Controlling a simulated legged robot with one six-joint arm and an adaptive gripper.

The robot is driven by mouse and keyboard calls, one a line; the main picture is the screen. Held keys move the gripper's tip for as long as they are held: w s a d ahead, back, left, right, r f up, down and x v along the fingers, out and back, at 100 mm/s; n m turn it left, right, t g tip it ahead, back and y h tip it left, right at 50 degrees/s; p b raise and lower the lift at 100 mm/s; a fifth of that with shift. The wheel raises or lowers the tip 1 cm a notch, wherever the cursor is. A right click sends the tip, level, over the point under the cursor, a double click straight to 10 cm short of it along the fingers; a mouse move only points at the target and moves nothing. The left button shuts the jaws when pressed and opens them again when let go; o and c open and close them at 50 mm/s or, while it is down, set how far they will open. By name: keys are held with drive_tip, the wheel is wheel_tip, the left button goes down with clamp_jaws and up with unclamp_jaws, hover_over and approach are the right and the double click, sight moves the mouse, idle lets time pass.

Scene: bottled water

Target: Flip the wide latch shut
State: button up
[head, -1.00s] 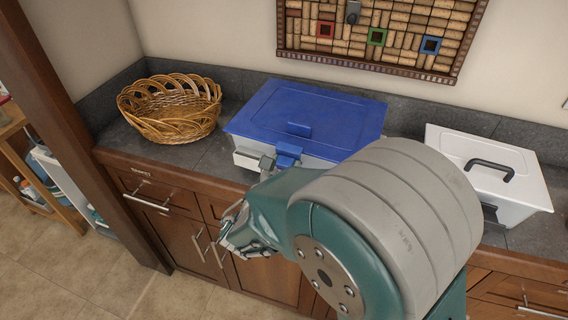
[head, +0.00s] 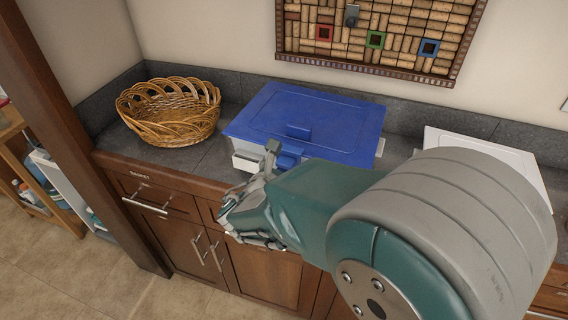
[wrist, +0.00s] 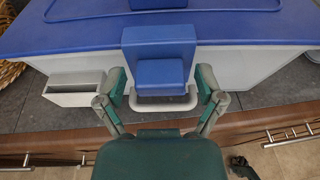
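A grey-white box (wrist: 225,68) with a blue lid (head: 310,115) stands on the counter. Its wide blue latch (head: 288,160) is at the middle of the front edge. In the wrist view the latch (wrist: 160,45) hangs from the lid edge over a pale U-shaped catch (wrist: 165,103). Whether it is pressed fully against the box, I cannot tell. My gripper (wrist: 162,82) is open, with one finger on each side of the latch's lower part. It appears empty. In the head view my gripper (head: 272,152) is at the box front and partly hides the latch.
A small grey open holder (wrist: 75,88) sticks out at the box's front left. A wicker basket (head: 170,110) stands to the left. A white-lidded container (head: 490,155) is at the right, partly hidden by my arm. Bare counter (head: 205,160) lies between basket and box.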

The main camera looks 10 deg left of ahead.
drive_tip(key=shift+s, duration=0.1)
drive_tip(key=v, duration=1.1)
drive_tip(key=shift+s, duration=0.4)
drive_tip(key=shift+a, duration=0.1)
drive_tip(key=d+m+g+h, duration=0.4)
drive_tip(key=d+m+g, duration=0.4)
drive_tip(key=d+m, duration=1)
drive_tip(key=s+d+r+m+y, duration=0.1)
drive_tip(key=s+d+m+y, duration=0.2)
drive_tip(key=m, duration=0.5)
drive_tip(key=s+d+r+m+g+y, duration=0.1)
drive_tip(key=s+d+r+m+y, duration=0.1)
drive_tip(key=s+d+m, duration=0.4)
drive_tip(key=shift+d+r+m+y, duration=0.3)
drive_tip(key=shift+d+m+y, duration=0.4)
drive_tip(key=shift+d+m, duration=0.45)
